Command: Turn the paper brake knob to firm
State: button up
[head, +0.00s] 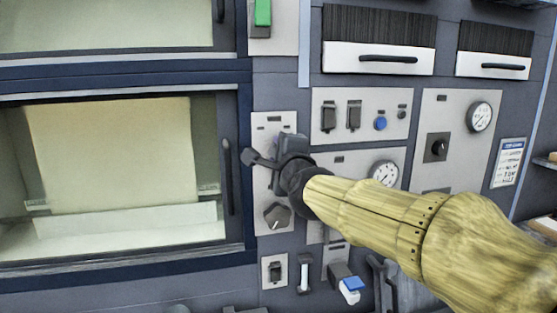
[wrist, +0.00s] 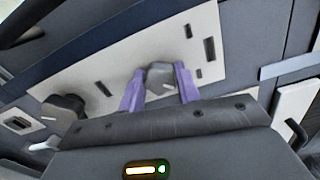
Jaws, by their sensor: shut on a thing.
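A narrow pale panel (head: 262,190) right of the large window carries two dark knobs. My gripper (wrist: 160,88) is shut on the upper knob (wrist: 159,74), with one purple finger on each side of it. A short pale line shows on this knob's face. In the head view my gripper (head: 285,148) covers this knob. The lower knob (head: 277,215) is many-sided and free; it also shows in the wrist view (wrist: 63,107). The panel's markings are too small to read, so I cannot tell by label which one is the paper brake knob.
A window handle (head: 227,175) stands close left of the panel. A lever (head: 304,273) and a blue-topped part (head: 351,284) lie below.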

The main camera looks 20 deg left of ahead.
dwell(0.3)
jog(key=o, duration=1)
jog(key=shift+w, duration=0.1)
jog(key=p+v, duration=0.3)
jog(key=v, duration=1.4)
jog(key=shift+s, duration=0.25)
jog(key=shift+f, duration=0.1)
